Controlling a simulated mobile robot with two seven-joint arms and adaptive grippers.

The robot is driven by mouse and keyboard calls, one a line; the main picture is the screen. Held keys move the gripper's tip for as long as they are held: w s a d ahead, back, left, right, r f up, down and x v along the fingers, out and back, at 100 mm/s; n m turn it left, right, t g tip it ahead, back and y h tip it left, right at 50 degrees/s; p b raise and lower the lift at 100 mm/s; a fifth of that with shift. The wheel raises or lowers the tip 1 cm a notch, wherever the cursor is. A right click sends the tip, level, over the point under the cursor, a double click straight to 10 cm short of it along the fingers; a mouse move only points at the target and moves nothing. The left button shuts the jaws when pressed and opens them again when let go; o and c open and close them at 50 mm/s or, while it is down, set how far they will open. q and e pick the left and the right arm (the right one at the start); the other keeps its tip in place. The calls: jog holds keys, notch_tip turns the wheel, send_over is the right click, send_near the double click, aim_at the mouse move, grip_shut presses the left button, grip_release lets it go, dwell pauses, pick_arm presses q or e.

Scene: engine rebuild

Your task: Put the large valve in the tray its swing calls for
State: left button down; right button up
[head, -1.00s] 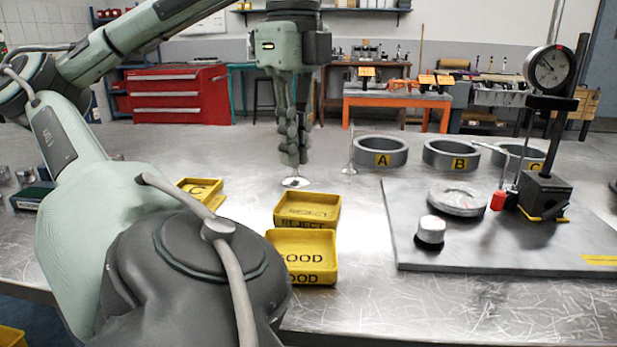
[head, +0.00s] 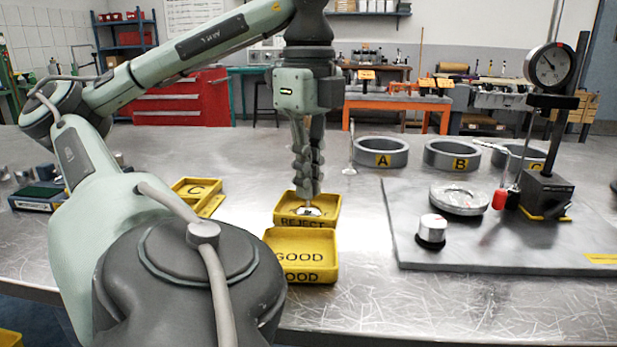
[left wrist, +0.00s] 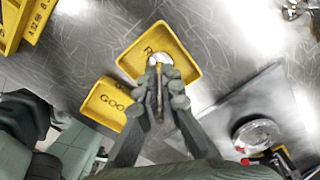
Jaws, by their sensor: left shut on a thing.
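My left gripper (head: 308,192) is shut on a valve, stem up and head down. The valve's shiny round head (head: 308,211) shows below the fingertips, within the outline of the yellow REJECT tray (head: 334,219). I cannot tell whether it touches the tray floor. In the left wrist view the valve's stem (left wrist: 159,92) runs between the fingers, with its head over the REJECT tray (left wrist: 187,50). The yellow GOOD tray (head: 328,262) is just in front and looks empty. A second valve (head: 349,152) stands upright behind, near ring A. My right gripper is out of view.
A grey plate (head: 400,235) at right carries a dial gauge stand (head: 545,185), a round metal fixture (head: 459,200) and a white-topped knob (head: 432,228). Rings A (head: 381,152) and B (head: 452,155) stand behind it.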

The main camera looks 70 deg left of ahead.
pick_arm(q)
jog(key=shift+f, duration=0.1)
jog(key=c, duration=1.7)
grip_release()
jog(key=shift+r+p, duration=0.3)
jog(key=shift+r, duration=0.05)
notch_tip(320, 180, up, 11)
jog(key=p, duration=0.3)
jog(key=shift+r, duration=0.4)
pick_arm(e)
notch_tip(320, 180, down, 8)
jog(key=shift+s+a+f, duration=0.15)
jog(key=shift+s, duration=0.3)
